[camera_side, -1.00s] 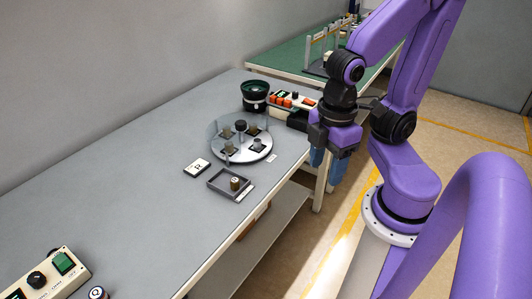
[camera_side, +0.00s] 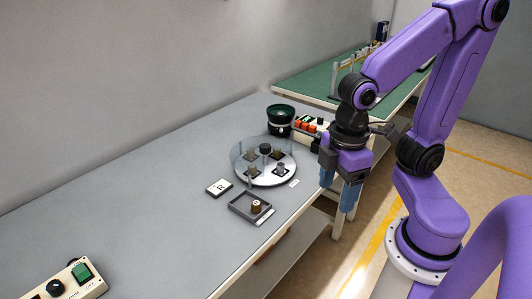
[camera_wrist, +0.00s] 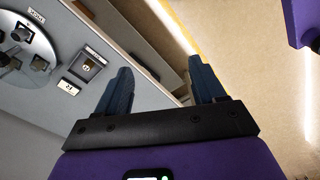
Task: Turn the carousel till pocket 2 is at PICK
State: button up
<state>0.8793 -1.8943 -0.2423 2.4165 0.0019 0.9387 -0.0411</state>
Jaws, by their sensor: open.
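The carousel (camera_side: 283,178) is a round pale disc with a dark centre knob (camera_side: 265,149), several dark pockets with small parts, and a clear guard around its back. Pocket numbers are too small to read. In the wrist view the carousel (camera_wrist: 14,76) is cut off at the left edge, with a small label (camera_wrist: 36,14) beside it that seems to read PICK. My gripper (camera_side: 337,194) is right of the carousel, apart from it, near the table's front edge. In the wrist view my gripper (camera_wrist: 160,70) has its blue fingers spread, with nothing between them.
A grey tray (camera_side: 237,208) holding a small brown part and a marked card (camera_side: 219,188) lie in front of the carousel. A black bowl feeder (camera_side: 280,120) and a box with orange buttons (camera_side: 304,126) stand behind. A control box (camera_side: 75,286) is at front left.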

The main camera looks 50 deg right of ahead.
jog(key=w+a+r+m, duration=0.1)
jog(key=w+r+m, duration=0.15)
jog(key=w, duration=1.05)
jog(key=m, duration=0.4)
send_over(264, 146)
jog(key=f, duration=0.2)
notch_tip(264, 146, down, 17)
jog(key=shift+d+r, duration=0.1)
jog(key=shift+d, duration=0.05)
grip_shut()
